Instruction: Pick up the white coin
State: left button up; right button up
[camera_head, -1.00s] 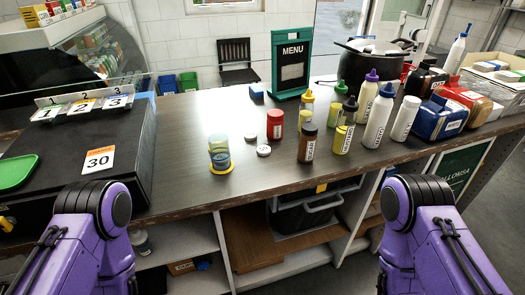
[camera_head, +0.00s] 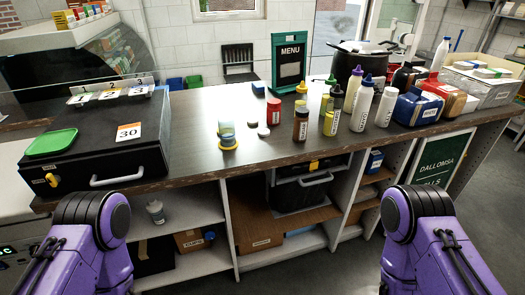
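A small white disc (camera_head: 263,132), which looks like the white coin, lies flat on the dark counter (camera_head: 190,125). It lies between a jar with a yellow base (camera_head: 228,136) and a red bottle (camera_head: 274,112). A second small pale disc (camera_head: 251,124) lies just behind it; I cannot tell exactly what it is. Only purple links of my two arms show, low at the left and right edges. Both grippers are out of view.
Several bottles, including a brown one (camera_head: 300,125) and a white one (camera_head: 361,105), stand right of the discs. A black case (camera_head: 95,150) with a green tray (camera_head: 51,142) is at left. The counter's front edge and open shelves face me.

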aim_at(262, 132)
jog(key=u, duration=0.05)
jog(key=k, duration=0.55)
jog(key=z, duration=0.9)
jog(key=i, duration=1.15)
jog(key=u, duration=0.6)
